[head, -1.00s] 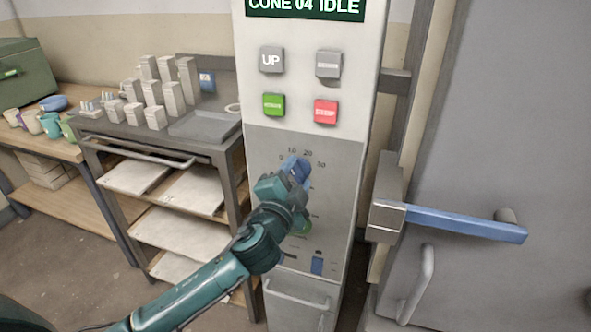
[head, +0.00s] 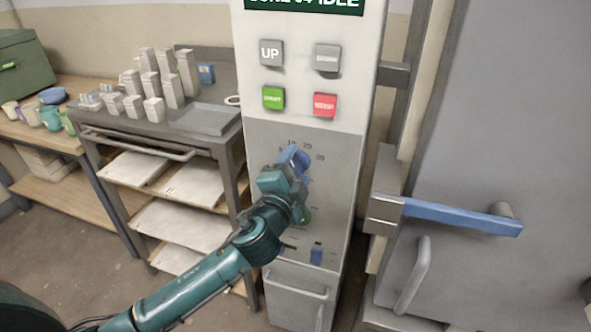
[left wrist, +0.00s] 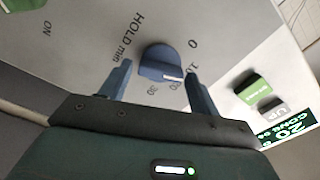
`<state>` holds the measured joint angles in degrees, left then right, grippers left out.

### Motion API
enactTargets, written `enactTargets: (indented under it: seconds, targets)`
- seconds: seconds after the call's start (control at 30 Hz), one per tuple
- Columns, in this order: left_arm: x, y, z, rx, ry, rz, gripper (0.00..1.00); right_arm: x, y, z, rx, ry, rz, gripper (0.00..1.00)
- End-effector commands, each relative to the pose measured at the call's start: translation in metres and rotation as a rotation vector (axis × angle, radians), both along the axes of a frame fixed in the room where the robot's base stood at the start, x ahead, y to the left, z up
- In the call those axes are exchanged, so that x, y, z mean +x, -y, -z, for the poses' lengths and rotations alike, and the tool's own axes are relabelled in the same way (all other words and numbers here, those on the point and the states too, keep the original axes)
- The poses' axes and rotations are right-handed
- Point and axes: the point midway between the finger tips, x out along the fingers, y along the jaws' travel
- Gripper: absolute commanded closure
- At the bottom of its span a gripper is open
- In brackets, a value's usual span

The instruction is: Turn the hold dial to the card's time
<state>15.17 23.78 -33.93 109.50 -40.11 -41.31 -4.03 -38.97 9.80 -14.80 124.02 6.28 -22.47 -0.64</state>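The hold dial is a blue knob (left wrist: 160,62) on the grey panel, beside the words HOLD min and a scale running from 0 through 10 and 20 to 30. A white mark on its edge faces the 10 to 20 side of the scale; I cannot tell the exact setting. My left gripper (left wrist: 158,68) is open, its two fingers on either side of the dial with small gaps showing. In the head view the left gripper (head: 292,162) covers most of the dial. No card with a readable time shows. My right gripper is out of view.
Above the dial are grey UP (head: 271,52), green (head: 273,97) and red (head: 324,105) buttons. A blue door handle (head: 462,215) juts out at the right. A cart (head: 130,125) with white blocks stands at the left.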

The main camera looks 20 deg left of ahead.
Motion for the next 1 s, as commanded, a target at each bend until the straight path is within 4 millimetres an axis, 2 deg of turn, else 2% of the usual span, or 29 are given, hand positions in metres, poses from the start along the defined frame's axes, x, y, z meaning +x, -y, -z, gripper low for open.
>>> enactTargets:
  seconds: [0.1,0.3,0.43,0.57,0.8,1.0]
  targets:
    - [0.0,0.0,0.0,-0.001,0.0,0.0,0.31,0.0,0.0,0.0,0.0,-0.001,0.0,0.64]
    - [-0.001,0.0,0.0,-0.001,0.0,0.0,0.31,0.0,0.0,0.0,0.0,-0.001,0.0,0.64]
    - [-0.009,0.0,0.002,-0.001,-0.002,0.001,0.31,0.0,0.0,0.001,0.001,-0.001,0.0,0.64]
    - [-0.031,-0.001,0.002,-0.003,-0.002,0.002,0.31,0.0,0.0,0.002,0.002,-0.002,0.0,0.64]
    - [-0.086,-0.003,0.003,-0.003,-0.005,0.001,0.31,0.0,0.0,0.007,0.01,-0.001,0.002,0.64]
    - [-0.119,-0.004,0.002,-0.001,-0.002,0.0,0.31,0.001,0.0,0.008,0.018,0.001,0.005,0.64]
